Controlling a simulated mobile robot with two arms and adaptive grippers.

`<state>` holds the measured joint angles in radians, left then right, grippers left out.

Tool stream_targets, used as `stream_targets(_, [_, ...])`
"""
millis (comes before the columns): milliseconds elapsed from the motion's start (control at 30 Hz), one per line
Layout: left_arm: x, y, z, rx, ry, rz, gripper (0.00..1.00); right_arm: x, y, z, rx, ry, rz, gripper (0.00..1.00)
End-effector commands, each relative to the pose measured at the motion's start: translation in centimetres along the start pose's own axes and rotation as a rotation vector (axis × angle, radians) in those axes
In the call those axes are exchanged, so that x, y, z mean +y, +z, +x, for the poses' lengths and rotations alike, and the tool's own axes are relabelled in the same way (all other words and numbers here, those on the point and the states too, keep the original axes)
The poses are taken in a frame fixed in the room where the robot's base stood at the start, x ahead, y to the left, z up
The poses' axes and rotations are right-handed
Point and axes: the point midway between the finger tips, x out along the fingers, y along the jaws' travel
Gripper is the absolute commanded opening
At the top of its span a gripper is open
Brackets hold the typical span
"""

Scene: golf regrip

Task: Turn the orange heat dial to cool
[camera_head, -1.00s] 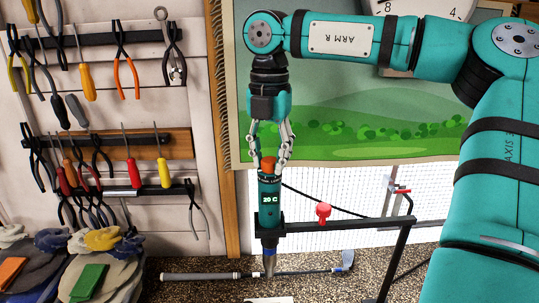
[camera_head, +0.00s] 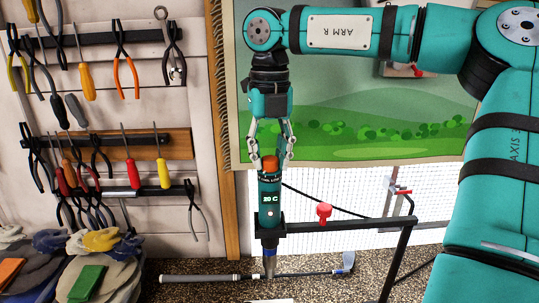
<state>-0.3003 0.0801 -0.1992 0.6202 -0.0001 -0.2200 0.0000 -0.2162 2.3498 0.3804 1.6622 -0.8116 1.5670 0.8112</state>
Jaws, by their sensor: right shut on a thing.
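The orange heat dial (camera_head: 270,163) is the cap on top of a teal heat tool (camera_head: 269,215) that stands upright in a black stand. The tool's small display reads 20 C in green. My right gripper (camera_head: 270,157) comes down from above, with its fingers on both sides of the dial and shut on it. My left gripper is not in view.
The black stand's bar (camera_head: 350,225) runs right from the tool, with a red knob (camera_head: 324,211) on it. A golf club (camera_head: 200,278) lies on the speckled counter below. Gloves (camera_head: 100,242) lie at left, under hanging pliers and screwdrivers.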

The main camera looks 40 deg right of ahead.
Motion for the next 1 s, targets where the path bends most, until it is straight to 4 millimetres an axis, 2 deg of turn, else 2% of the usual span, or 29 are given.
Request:
stream_targets(333, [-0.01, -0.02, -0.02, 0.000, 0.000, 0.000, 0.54, 0.03, 0.02, -0.11, -0.002, 0.001, -0.147, 0.00])
stream_targets(867, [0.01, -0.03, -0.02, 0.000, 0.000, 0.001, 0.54, 0.03, 0.02, -0.11, -0.002, 0.001, -0.174, 0.00])
stream_targets(900, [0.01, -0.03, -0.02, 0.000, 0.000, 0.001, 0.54, 0.03, 0.02, -0.10, -0.002, 0.001, -0.174, 0.33])
stream_targets(1000, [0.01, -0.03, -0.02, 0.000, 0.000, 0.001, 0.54, 0.03, 0.01, -0.09, -0.002, 0.001, -0.173, 0.46])
